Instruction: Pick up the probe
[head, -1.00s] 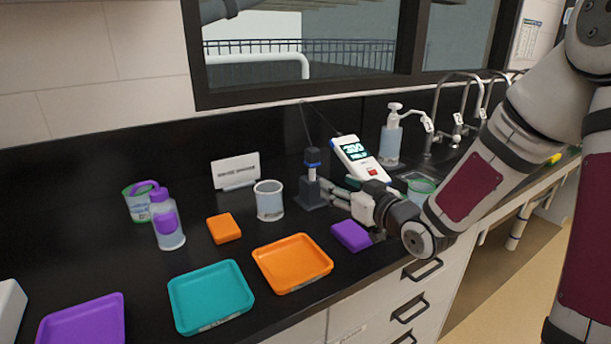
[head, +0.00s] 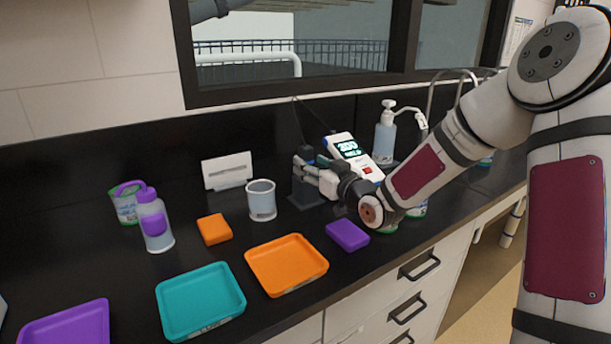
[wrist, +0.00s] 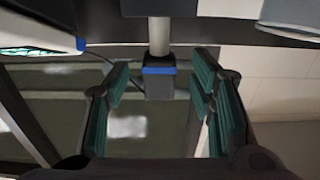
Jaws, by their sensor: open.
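The probe (wrist: 159,80) has a dark head with a blue band and a grey stem, and a cable leaves the head. In the head view, the probe (head: 307,152) stands upright in a dark holder (head: 305,197) near the back of the counter, partly hidden by my gripper. My gripper (head: 303,170) is open at the height of the probe's head. In the wrist view, my gripper (wrist: 160,85) has one finger on each side of the probe head, with visible gaps on both sides. The wrist view appears upside down.
A white meter (head: 352,158) with a lit screen stands just right of the probe. A beaker (head: 262,200) is to the left, and a pump bottle (head: 385,138) is behind on the right. A purple block (head: 347,235) and an orange tray (head: 287,265) lie in front.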

